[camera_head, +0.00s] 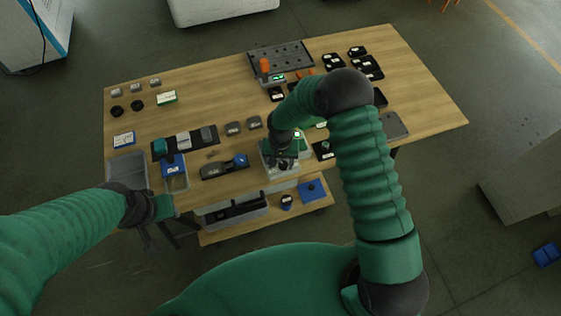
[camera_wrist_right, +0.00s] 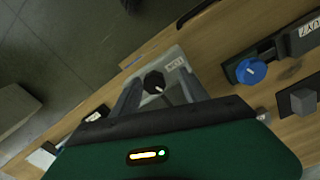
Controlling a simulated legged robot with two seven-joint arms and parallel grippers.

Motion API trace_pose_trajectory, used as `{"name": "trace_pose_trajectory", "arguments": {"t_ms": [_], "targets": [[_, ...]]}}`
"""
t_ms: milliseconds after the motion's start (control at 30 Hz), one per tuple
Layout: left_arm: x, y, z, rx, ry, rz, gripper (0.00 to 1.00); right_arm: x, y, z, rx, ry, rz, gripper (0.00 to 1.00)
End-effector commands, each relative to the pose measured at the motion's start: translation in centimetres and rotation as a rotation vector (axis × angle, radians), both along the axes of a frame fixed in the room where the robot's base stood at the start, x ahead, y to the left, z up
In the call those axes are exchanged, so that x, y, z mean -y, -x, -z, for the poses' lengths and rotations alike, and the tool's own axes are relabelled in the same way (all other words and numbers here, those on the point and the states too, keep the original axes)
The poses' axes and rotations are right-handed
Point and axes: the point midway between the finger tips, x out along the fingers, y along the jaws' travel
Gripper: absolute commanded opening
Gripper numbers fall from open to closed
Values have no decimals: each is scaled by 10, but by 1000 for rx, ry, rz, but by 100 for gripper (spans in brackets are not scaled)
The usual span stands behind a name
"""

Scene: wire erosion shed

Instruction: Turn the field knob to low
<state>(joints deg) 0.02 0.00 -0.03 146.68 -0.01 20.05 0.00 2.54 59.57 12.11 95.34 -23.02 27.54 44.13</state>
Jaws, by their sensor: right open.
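A black knob (camera_wrist_right: 154,82) with a pale pointer mark stands on a light grey box with a white label (camera_wrist_right: 175,64) in the right wrist view. The label is too blurred to read surely. My right gripper (camera_wrist_right: 156,88) is open, its two fingers on either side of the knob; I cannot tell whether they touch it. In the head view the grey box (camera_head: 268,173) is at the table's front edge, and my right gripper (camera_head: 284,158) is over it, hiding most of its top. My left gripper (camera_head: 154,236) hangs before the table's left front, away from the box.
A black unit with a blue knob (camera_head: 241,160) is left of the grey box; the blue knob also shows in the right wrist view (camera_wrist_right: 250,71). A grey bin (camera_head: 127,167) and a blue-topped container (camera_head: 173,165) stand further left.

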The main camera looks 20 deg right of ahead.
Motion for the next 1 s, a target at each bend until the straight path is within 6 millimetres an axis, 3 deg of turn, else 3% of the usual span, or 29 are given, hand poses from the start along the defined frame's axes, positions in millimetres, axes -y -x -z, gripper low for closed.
{"name": "trace_pose_trajectory", "arguments": {"t_ms": [233, 600, 1000], "targets": [[0, 0, 0, 0, 0, 1, 36, 2, 0, 1, 2, -2, 1, 50], [0, 0, 0, 0, 0, 1, 36, 1, 0, 0, 0, 3, 1, 1], [0, 0, 1, 0, 0, 1, 36, -1, 1, 0, -1, -1, -43, 0]]}}
